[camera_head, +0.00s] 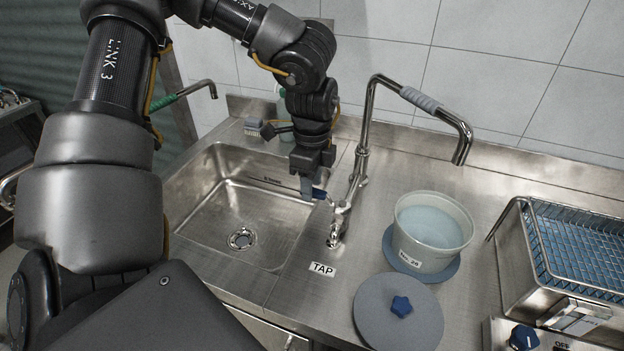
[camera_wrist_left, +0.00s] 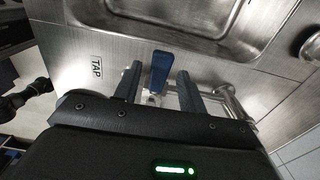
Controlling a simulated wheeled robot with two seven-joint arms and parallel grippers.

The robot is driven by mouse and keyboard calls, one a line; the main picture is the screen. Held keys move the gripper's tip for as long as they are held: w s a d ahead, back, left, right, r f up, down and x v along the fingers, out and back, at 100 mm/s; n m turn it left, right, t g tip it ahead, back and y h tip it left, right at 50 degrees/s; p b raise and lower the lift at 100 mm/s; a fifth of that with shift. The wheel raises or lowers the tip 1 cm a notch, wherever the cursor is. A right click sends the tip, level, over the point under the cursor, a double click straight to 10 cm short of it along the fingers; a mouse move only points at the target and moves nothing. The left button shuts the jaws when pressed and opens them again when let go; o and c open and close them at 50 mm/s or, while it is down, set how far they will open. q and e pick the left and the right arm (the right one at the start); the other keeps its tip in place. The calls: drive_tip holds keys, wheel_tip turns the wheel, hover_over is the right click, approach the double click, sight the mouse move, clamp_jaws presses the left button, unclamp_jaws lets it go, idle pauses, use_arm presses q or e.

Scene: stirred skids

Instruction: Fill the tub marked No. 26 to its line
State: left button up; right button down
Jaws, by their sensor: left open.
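The tub marked No. 26 (camera_head: 402,236) is whitish and stands upright on a round blue mat (camera_head: 447,272). It holds pale blue liquid (camera_head: 430,226); I cannot make out a fill line. The steel tap (camera_head: 362,150) has a bent spout ending above the tub, and no stream shows. My left gripper (camera_head: 310,192) is open at the tap's blue lever (camera_head: 320,194). In the left wrist view the blue lever (camera_wrist_left: 160,70) lies between the spread fingers (camera_wrist_left: 158,88); contact cannot be told. My right gripper is not in view.
A grey lid with a blue knob (camera_head: 375,318) lies in front of the tub. A TAP label (camera_head: 321,269) is on the counter. An empty sink (camera_head: 210,222) is at left. A steel bath with a blue rack (camera_head: 585,245) stands at right. A green-handled tap (camera_head: 165,102) is behind.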

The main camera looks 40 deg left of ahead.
use_arm(q)
drive_tip(key=c, duration=0.8)
drive_tip(key=shift+s+d+f+n+b, duration=0.15)
drive_tip(key=shift+n+b, duration=0.25)
drive_tip(key=shift+b, duration=0.4)
drive_tip(key=shift+c, duration=0.2)
drive_tip(key=shift+s+n+b, duration=0.35)
drive_tip(key=shift+n, duration=0.15)
drive_tip(key=shift+d, duration=0.1)
